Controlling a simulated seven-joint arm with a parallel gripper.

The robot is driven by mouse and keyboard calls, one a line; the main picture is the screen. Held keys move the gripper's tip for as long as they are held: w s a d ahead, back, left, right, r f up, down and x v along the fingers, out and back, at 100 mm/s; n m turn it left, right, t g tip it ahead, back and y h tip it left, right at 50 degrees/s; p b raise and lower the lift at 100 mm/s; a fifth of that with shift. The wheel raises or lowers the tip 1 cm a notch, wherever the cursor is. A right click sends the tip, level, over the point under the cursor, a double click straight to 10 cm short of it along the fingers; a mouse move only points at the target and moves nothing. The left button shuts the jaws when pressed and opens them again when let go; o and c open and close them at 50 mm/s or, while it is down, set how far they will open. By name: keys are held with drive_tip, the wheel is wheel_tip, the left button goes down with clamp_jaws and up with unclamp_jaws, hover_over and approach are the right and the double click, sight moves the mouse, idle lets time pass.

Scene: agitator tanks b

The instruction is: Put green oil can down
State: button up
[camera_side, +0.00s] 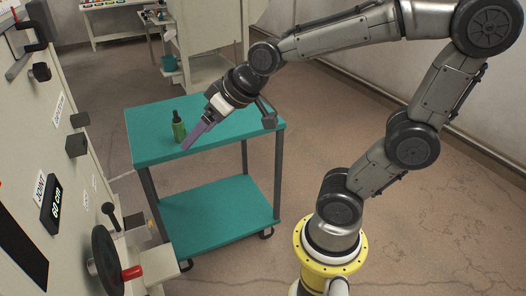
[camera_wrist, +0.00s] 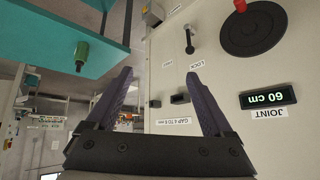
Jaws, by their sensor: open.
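The green oil can (camera_side: 178,128) stands upright on the teal top shelf of the trolley (camera_side: 240,118) and has a dark cap. It also shows in the wrist view (camera_wrist: 82,51), where the scene appears upside down. There it lies to the left of both fingers, not between them. My gripper (camera_side: 187,146) is beside the can in the side view, its purple fingers angled down to the left. In the wrist view my gripper (camera_wrist: 158,74) has its fingers spread apart with nothing between them.
A pale machine panel (camera_side: 60,130) with clamps, a "60 cm" display (camera_side: 54,205) and a dark handwheel (camera_side: 107,260) stands on the left. The trolley's lower shelf (camera_side: 220,208) is empty. Most of its top is clear. Benches stand in the background.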

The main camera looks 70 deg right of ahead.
drive_tip(key=s+f+n+g, duration=0.1)
drive_tip(key=s+f+g, duration=0.1)
drive_tip(key=s, duration=1.1)
drive_tip(key=shift+s+a, duration=0.15)
drive_tip(key=shift+s, duration=0.15)
